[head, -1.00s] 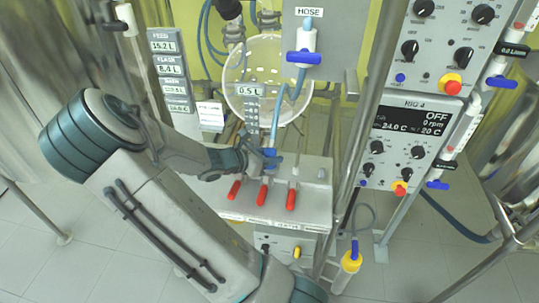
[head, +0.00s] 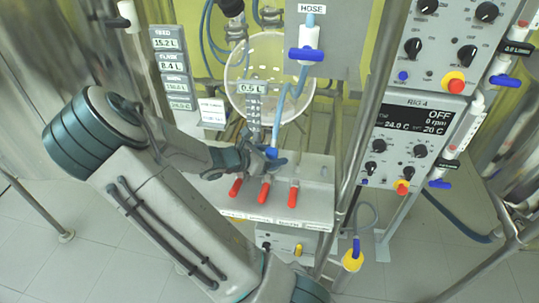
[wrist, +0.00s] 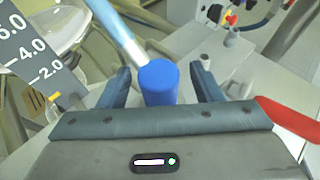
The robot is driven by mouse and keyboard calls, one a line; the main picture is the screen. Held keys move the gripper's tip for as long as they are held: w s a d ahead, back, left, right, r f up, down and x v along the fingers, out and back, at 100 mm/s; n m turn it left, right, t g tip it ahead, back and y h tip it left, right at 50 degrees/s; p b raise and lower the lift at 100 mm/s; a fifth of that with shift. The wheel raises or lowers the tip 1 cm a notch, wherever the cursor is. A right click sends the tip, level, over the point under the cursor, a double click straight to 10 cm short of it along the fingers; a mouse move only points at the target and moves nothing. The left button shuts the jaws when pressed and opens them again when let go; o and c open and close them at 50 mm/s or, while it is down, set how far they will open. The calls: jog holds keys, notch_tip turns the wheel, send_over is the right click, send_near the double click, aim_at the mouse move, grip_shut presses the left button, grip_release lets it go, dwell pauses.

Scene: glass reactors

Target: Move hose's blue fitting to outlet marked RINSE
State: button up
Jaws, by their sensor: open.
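The hose (head: 284,106) is light blue and hangs from a blue-handled valve under the HOSE label. Its blue fitting (head: 271,153) is at the lower end, over the grey manifold box (head: 312,190). In the wrist view the blue fitting (wrist: 158,83) stands upright between my two fingers. My gripper (wrist: 162,88) is open, with a gap visible on each side of the fitting. In the head view my gripper (head: 262,160) is at the back part of the box top. The labels on the box front are too small to read, so I cannot tell which outlet is RINSE.
Several red handles (head: 264,193) stick out at the front of the box. A steel post (head: 352,150) rises to its right, before the control panel (head: 412,130). A level scale (wrist: 38,50) is close at left in the wrist view. A yellow-topped container (head: 352,261) is below right.

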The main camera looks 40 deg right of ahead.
jog(key=p+v, duration=0.1)
jog(key=v, duration=1.3)
jog(key=shift+s+d, duration=0.1)
